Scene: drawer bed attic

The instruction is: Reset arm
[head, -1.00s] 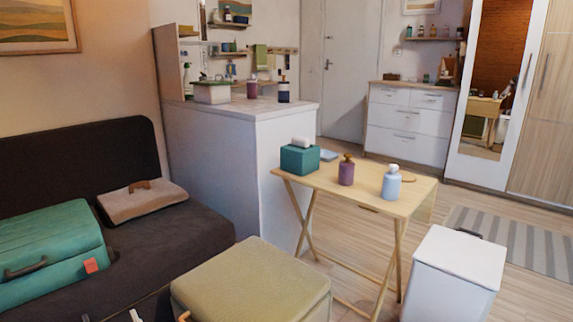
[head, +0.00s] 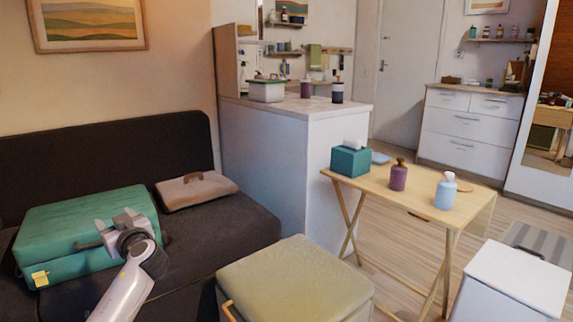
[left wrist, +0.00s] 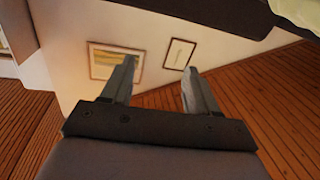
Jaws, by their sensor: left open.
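My left gripper (head: 117,221) is in the head view at lower left, raised in front of the green suitcase on the sofa. Its two fingers are apart, with nothing seen between them. In the left wrist view the open fingers (left wrist: 158,78) point at a wall with two framed pictures, and the gap is empty. My right gripper is in neither view.
The green suitcase (head: 95,210) and a tan case (head: 195,190) lie on the dark sofa (head: 110,150). An olive-topped ottoman (head: 295,275), a wooden folding table (head: 415,190) with bottles and a white bin (head: 515,280) stand to the right.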

